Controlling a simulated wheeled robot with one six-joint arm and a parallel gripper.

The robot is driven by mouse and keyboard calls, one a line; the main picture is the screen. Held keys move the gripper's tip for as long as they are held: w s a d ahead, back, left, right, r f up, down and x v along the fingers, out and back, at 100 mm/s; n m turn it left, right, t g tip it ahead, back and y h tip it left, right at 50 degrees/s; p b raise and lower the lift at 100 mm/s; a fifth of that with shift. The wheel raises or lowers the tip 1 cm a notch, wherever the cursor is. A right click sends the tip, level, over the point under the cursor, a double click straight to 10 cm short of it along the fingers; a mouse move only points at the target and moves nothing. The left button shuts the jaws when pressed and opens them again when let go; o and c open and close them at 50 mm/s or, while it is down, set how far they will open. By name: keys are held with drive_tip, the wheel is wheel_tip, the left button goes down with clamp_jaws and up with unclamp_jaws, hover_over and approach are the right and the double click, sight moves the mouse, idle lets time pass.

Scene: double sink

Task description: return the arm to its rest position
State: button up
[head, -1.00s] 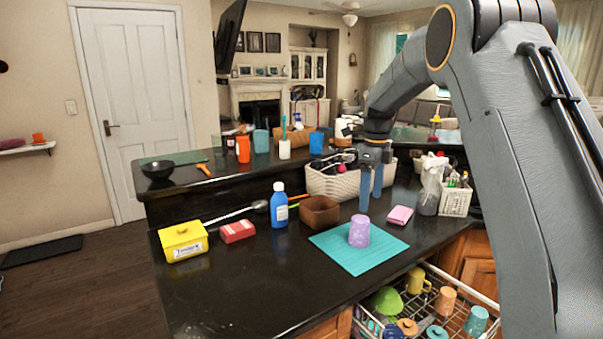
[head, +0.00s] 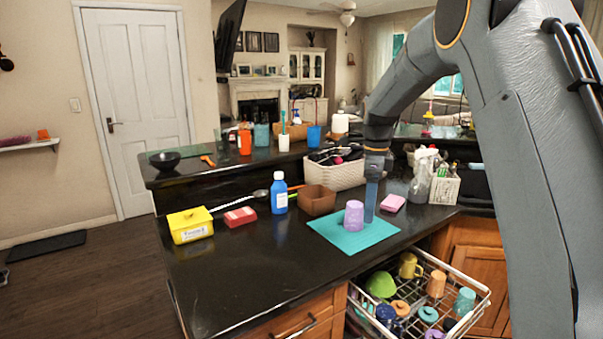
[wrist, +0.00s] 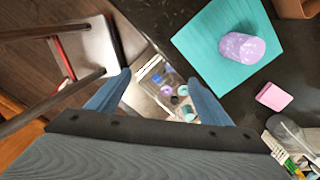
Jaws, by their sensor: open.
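My gripper (head: 371,203) hangs from my arm above the counter, at the right edge of the teal mat (head: 345,243). In the wrist view my gripper (wrist: 160,95) has its two blue fingers spread apart with nothing between them. A purple cup (head: 354,215) stands upside down or upright on the mat, I cannot tell which; it also shows in the wrist view (wrist: 242,47), apart from the fingers. A pink sponge (head: 392,202) lies right of the mat.
Below the counter, a pulled-out dish rack (head: 455,268) holds several cups and bowls. A brown box (head: 317,200), a blue bottle (head: 279,193), a red packet (head: 240,217) and a yellow box (head: 190,225) stand left. A spray bottle (head: 421,180) stands right. The front left counter is clear.

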drive_tip(key=s+f+n+b, duration=0.3)
drive_tip(key=s+f+n, duration=0.3)
drive_tip(key=s, duration=0.4)
drive_tip(key=s+f+n+b, duration=0.2)
drive_tip(key=s+f+n, duration=0.4)
drive_tip(key=s+n, duration=0.2)
drive_tip(key=s+f+n+b, duration=0.3)
drive_tip(key=s+f+n, duration=0.3)
drive_tip(key=s, duration=0.7)
drive_tip(key=shift+d+f+n+t+b, duration=0.15)
drive_tip(key=shift+f+n+t+b, duration=0.15)
drive_tip(key=shift+n, duration=0.5)
drive_tip(key=shift+s, duration=0.1)
